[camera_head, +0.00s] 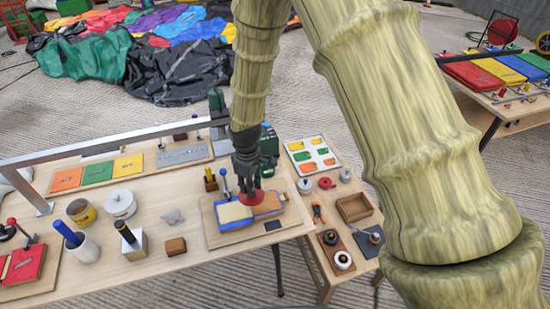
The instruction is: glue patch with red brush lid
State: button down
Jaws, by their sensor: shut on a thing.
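My gripper (250,188) points down over a wooden board (215,229) on the workbench. It is shut on a round red lid (256,198), which shows just below the fingers. Whether a brush hangs under the lid is hidden. A pale yellow patch (234,213) lies on the board, left of and below the lid, with blue material along its edge. An orange-tan piece (268,203) lies to the right, partly behind the lid. I cannot tell whether the lid touches anything beneath it.
A blue-knobbed tool (223,173) stands close left of my gripper. A metal rail (110,145) crosses the bench behind. Tins, a white cup (84,247) and a brown block (176,246) stand left. A side table (325,262) holds a wooden tray (354,208) and rolls.

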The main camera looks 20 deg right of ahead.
jog(key=shift+s+d+r+p, duration=0.1)
jog(key=shift+s+r+p, duration=0.1)
jog(key=shift+r+p, duration=0.6)
notch_tip(320, 180, up, 2)
jog(key=shift+w+r+p, duration=0.1)
jog(key=shift+r+p, duration=0.15)
jog(key=shift+p, duration=0.3)
jog(key=shift+r+p, duration=0.55)
jog(key=shift+r, duration=0.3)
